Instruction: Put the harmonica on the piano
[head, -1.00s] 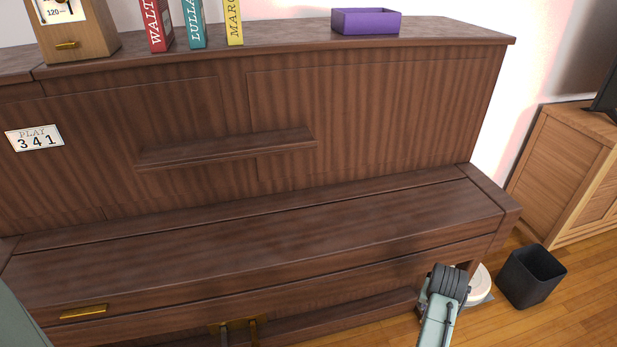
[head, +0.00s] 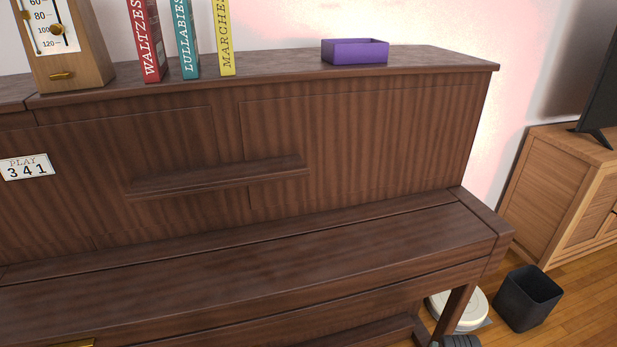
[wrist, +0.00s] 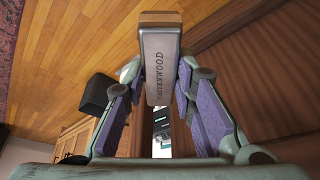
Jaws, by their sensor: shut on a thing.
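The harmonica (wrist: 163,62) is between my fingers in the wrist view, a long bar with a grey face lettered partly "ENWOOD" and a brown end. My gripper (wrist: 160,75) is shut on it, with purple pads on the fingers. The brown upright piano (head: 370,140) fills most of the head view. Its lid is closed, and its flat top (head: 275,66) runs along the back. My gripper and the harmonica do not show in the head view; only a bit of my arm shows at the bottom edge. Dark brown wood also shows at the right of the wrist view.
On the piano top stand a wooden metronome (head: 68,70), red (head: 148,40), teal (head: 187,40) and yellow (head: 226,40) books and a purple box (head: 354,52). Bare top lies between yellow book and box, and right of the box. A black bin (head: 527,298) stands on the floor.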

